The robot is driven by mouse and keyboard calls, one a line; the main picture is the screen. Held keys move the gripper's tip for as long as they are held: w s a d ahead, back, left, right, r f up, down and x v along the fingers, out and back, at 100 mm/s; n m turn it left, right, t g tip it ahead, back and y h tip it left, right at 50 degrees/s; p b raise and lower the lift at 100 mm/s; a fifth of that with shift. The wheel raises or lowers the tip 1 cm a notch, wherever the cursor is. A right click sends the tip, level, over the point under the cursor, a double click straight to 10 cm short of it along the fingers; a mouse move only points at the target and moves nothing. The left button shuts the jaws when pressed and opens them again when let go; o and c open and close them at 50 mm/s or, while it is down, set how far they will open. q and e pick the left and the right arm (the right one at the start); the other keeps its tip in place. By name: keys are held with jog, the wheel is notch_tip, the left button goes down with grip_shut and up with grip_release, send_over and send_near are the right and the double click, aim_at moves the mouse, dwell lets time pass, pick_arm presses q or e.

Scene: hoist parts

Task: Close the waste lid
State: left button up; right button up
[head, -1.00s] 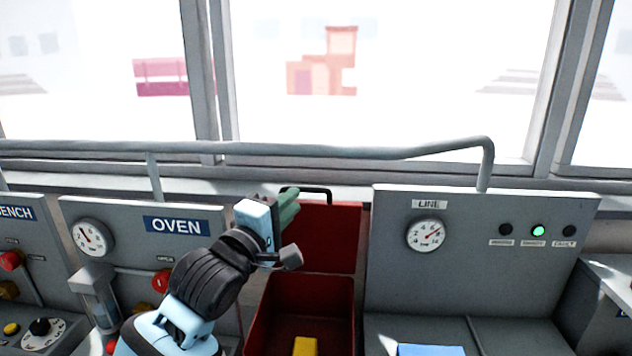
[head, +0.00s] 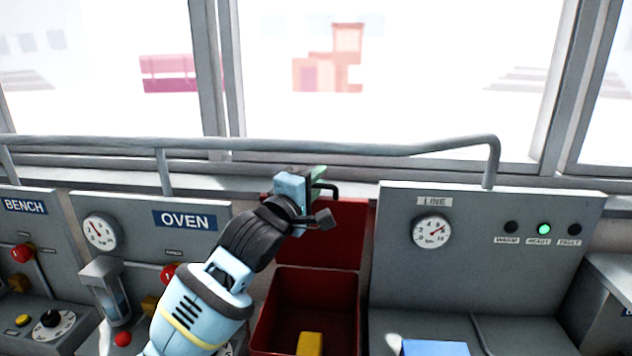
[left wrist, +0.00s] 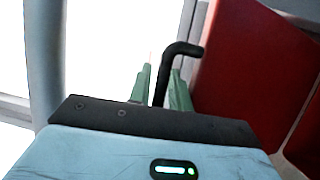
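The red waste lid (head: 335,235) stands open, upright behind the red waste bin (head: 312,290). A black bar handle (head: 330,187) is on its top edge; it also shows in the left wrist view (left wrist: 181,49). My left gripper (head: 318,181) is at the left part of this handle and hides some of it. In the left wrist view its green fingers (left wrist: 160,85) are apart, with the handle's bar between them. I cannot tell whether either finger touches it. My right gripper is not in view.
A yellow block (head: 310,344) lies in the bin. The OVEN panel (head: 150,240) is on the left and the LINE panel (head: 470,260) on the right. A grey rail (head: 330,148) runs behind, below the windows.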

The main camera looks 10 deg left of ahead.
pick_arm(q)
grip_shut()
jog(key=shift+s+f, duration=0.1)
